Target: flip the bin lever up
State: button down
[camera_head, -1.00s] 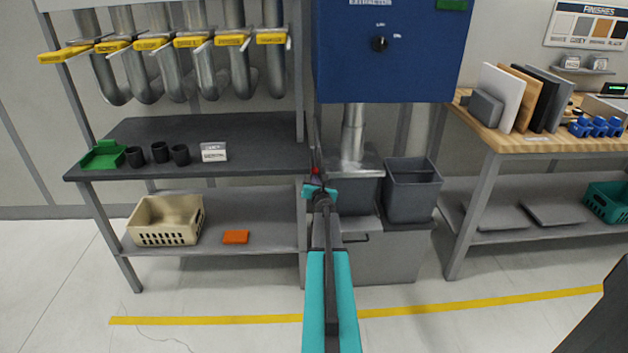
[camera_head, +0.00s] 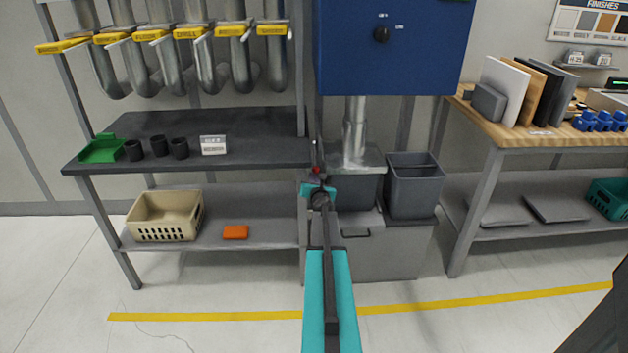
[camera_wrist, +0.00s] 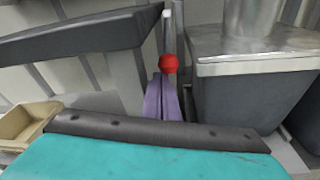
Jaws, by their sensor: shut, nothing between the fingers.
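The bin lever shows as a red ball knob (camera_wrist: 169,64) with a thin silver rod (camera_wrist: 168,32) rising above it in the wrist view. In the head view the red knob (camera_head: 316,169) is small, just left of the metal-topped grey bin (camera_head: 352,192) under the duct. My gripper (camera_wrist: 165,82) has purple fingers closed together just below the knob. Whether they touch it I cannot tell. In the head view the fingers are mostly hidden behind my teal wrist.
A dark shelf (camera_head: 250,138) stands left of the lever, its edge close to my gripper. A beige basket (camera_head: 165,217) and orange block (camera_head: 235,232) are on its lower level. A blue control box (camera_head: 390,60) hangs above. An open grey bin (camera_head: 413,190) stands to the right.

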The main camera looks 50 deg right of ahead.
jog(key=b+v, duration=0.1)
jog(key=v, duration=0.8)
jog(key=shift+a, duration=0.3)
dwell(0.5)
jog(key=shift+a, duration=0.1)
dwell(0.4)
